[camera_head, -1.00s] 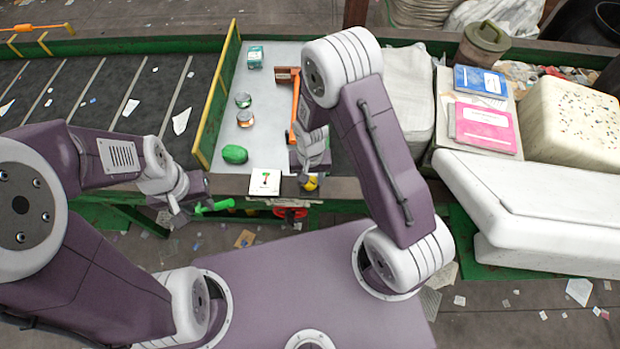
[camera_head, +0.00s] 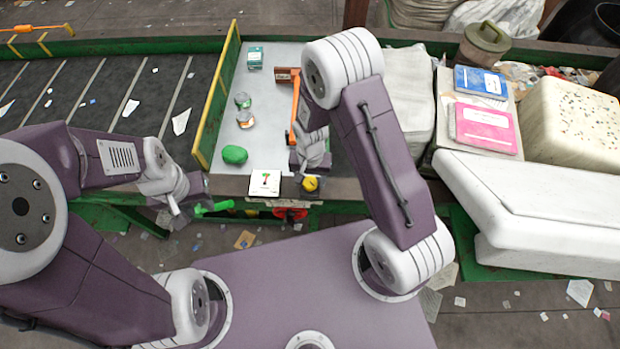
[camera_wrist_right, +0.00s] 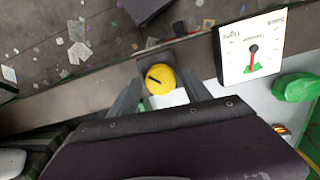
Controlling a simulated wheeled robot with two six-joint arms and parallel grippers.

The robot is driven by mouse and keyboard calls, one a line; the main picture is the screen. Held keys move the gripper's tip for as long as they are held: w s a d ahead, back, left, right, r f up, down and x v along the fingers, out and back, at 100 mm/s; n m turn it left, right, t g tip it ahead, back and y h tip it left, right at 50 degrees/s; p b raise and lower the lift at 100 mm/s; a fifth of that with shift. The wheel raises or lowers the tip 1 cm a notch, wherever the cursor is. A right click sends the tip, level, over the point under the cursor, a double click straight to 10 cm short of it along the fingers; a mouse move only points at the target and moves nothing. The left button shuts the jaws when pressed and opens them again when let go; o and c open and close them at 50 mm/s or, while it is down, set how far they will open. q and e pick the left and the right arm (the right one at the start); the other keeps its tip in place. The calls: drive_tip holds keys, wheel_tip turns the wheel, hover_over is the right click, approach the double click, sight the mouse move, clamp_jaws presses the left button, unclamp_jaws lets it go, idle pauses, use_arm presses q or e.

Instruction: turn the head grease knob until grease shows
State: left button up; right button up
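The yellow knob (camera_head: 310,184), with a dark slot-like mark on its face, is on the table's front edge. In the right wrist view the knob (camera_wrist_right: 160,80) shows between the two fingers of my right gripper (camera_wrist_right: 163,92). The fingers are apart, one on each side, with gaps visible beside the knob. In the head view my right gripper (camera_head: 306,186) is at the knob, partly hidden by its own wrist. I cannot make out any grease. My left gripper (camera_head: 187,211) is beside a green handle (camera_head: 215,206); its fingers are too small to read.
A white tension gauge (camera_head: 265,183) with a red needle lies left of the knob. A red wheel (camera_head: 290,214) is below the edge.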

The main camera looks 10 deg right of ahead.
sight(310, 182)
drive_tip(key=shift+r, duration=0.15)
drive_tip(key=shift+w+r, duration=0.15)
drive_tip(key=shift+r, duration=0.2)
wheel_tip(310, 182, up, 8)
drive_tip(key=b, duration=0.1)
drive_tip(key=shift+b, duration=0.35)
